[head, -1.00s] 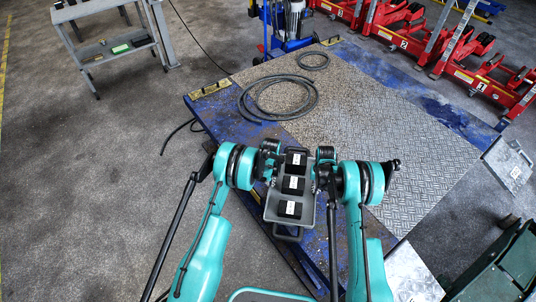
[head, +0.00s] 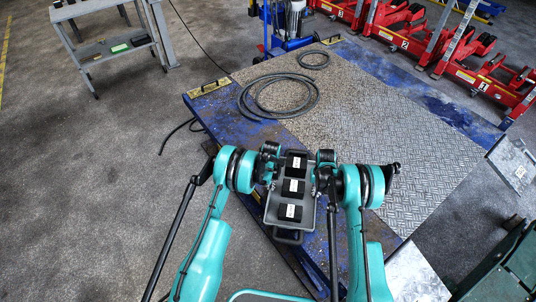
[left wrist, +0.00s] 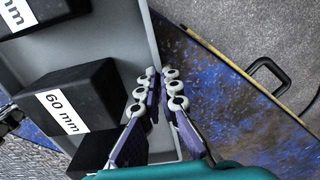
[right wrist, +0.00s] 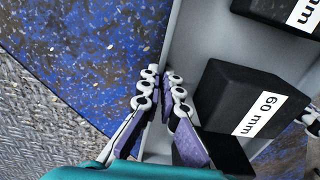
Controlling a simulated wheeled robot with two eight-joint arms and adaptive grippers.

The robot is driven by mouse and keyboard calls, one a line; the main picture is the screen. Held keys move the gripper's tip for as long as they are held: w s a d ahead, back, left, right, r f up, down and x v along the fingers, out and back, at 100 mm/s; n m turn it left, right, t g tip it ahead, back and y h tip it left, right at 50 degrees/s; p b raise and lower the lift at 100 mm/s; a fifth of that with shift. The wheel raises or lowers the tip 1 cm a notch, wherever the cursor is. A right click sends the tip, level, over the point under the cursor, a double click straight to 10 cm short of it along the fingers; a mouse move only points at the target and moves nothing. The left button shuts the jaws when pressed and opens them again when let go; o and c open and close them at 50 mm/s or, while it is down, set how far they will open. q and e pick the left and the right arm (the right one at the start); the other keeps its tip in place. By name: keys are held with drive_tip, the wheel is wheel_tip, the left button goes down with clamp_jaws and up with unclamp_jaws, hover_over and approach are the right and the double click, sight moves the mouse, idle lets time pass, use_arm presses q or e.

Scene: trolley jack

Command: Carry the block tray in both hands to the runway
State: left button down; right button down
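The grey block tray (head: 307,214) holds three black blocks in a row: a far block (head: 296,163), a middle block (head: 293,187) and a near block (head: 290,212), with white labels. A "60 mm" label shows in both wrist views. My left gripper (left wrist: 160,88) has its fingers closed on either side of one tray side wall. My right gripper (right wrist: 161,90) is closed the same way on the opposite wall. The tray is over the near edge of the blue runway platform (head: 215,110). Whether it touches the platform is unclear.
A coiled hose (head: 310,102) and a smaller coil (head: 314,60) lie on the platform. The patterned metal plate (head: 425,165) is mostly clear. Red jacks (head: 490,75) stand at the back right. A grey trolley (head: 110,45) stands at the back left. A dark green object (head: 520,260) is at the right.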

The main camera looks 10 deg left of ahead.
use_arm(q)
drive_tip(key=c, duration=2.2)
unclamp_jaws()
drive_tip(key=shift+f+b, duration=0.35)
drive_tip(key=shift+f, duration=0.15)
use_arm(e)
drive_tip(key=c, duration=2.2)
unclamp_jaws()
drive_tip(key=shift+f, duration=0.5)
use_arm(q)
drive_tip(key=o, duration=0.5)
drive_tip(key=shift+r, duration=0.15)
use_arm(e)
drive_tip(key=o, duration=0.5)
drive_tip(key=shift+r, duration=0.15)
use_arm(q)
drive_tip(key=shift+r, duration=0.1)
use_arm(e)
drive_tip(key=shift+r, duration=0.1)
use_arm(q)
wheel_tip(320, 180, up, 12)
drive_tip(key=shift+f, duration=0.1)
use_arm(e)
wheel_tip(320, 180, up, 12)
drive_tip(key=shift+f, duration=0.1)
